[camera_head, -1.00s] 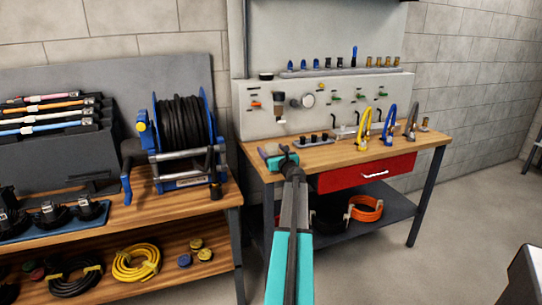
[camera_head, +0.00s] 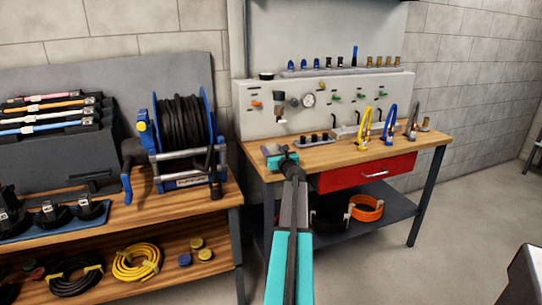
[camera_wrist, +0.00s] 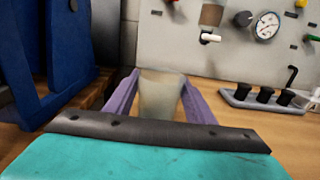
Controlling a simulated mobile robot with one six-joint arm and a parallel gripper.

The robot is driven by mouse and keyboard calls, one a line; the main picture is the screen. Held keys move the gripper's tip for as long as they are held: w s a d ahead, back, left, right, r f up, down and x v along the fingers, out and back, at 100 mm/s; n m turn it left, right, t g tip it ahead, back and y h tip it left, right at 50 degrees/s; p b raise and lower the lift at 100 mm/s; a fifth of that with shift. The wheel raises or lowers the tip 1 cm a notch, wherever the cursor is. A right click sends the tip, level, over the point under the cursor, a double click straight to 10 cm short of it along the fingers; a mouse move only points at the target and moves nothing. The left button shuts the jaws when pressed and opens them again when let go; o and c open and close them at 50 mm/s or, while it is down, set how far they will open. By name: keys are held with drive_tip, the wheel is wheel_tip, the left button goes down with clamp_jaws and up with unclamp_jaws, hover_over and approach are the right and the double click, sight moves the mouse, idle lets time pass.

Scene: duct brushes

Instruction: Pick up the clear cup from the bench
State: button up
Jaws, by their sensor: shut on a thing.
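The clear cup (camera_wrist: 160,97) stands between the two purple fingers of my gripper (camera_wrist: 158,80) in the wrist view. It looks pale and see-through, roughly upright, and the fingers are shut on its sides. Its lower part is hidden behind the dark bar of my gripper, so I cannot tell whether its base touches the bench. In the head view my gripper (camera_head: 280,159) is over the left front part of the wooden bench (camera_head: 350,153), pointing away. I cannot make out the cup there.
A grey panel with valves and a gauge (camera_wrist: 266,26) rises behind. A blue hose reel (camera_head: 182,140) stands on the left bench. A red drawer (camera_head: 365,172) is under the bench top.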

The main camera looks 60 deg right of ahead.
drive_tip(key=shift+r, duration=0.1)
drive_tip(key=shift+r, duration=0.35)
wheel_tip(320, 180, up, 3)
drive_tip(key=shift+f, duration=0.1)
drive_tip(key=v, duration=0.5)
drive_tip(key=r+v, duration=0.1)
drive_tip(key=v, duration=1)
drive_tip(key=shift+r, duration=0.2)
